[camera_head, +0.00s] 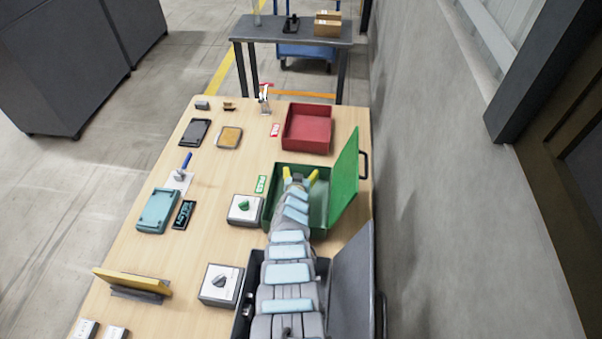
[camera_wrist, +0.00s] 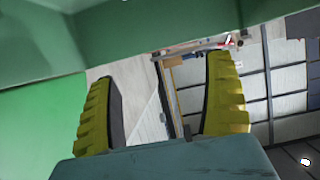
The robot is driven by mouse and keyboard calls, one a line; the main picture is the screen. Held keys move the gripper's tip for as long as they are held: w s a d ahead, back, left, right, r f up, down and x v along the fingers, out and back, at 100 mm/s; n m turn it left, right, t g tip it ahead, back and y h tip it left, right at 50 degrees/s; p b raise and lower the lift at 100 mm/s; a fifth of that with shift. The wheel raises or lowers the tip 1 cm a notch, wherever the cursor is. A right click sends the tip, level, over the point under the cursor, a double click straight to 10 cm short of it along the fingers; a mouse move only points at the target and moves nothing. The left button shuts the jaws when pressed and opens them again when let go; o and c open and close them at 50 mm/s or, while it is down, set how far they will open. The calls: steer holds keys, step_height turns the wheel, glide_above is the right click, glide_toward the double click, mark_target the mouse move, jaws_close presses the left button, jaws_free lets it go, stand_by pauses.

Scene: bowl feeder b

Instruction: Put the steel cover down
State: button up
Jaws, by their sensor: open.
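The grey lid (camera_head: 352,280), which looks like the steel cover, stands open and tilted on the right side of a dark grey box (camera_head: 247,300) at the near end of the table. My arm passes over that box and hides most of its inside. My gripper (camera_head: 301,178) is open, with its yellow fingers over the green box (camera_head: 270,212), beyond the grey one. In the wrist view, my gripper (camera_wrist: 160,78) shows both fingers apart and nothing between them, with green surfaces at left and above.
The green box's lid (camera_head: 346,175) stands open at its right. A red box (camera_head: 308,128) lies farther back. Two switch boxes, with a green knob (camera_head: 244,205) and a dark knob (camera_head: 219,281), sit to the left. A wall runs along the right.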

steer(key=shift+s+r+p, duration=0.3)
steer(key=shift+r+p, duration=0.35)
steer(key=shift+p, duration=0.25)
steer(key=p+v, duration=1.1)
steer(key=p, duration=0.3)
steer(key=shift+s+f+p, duration=0.15)
steer(key=shift+f+p, duration=0.1)
steer(key=shift+p, duration=0.05)
steer(key=shift+a, duration=0.1)
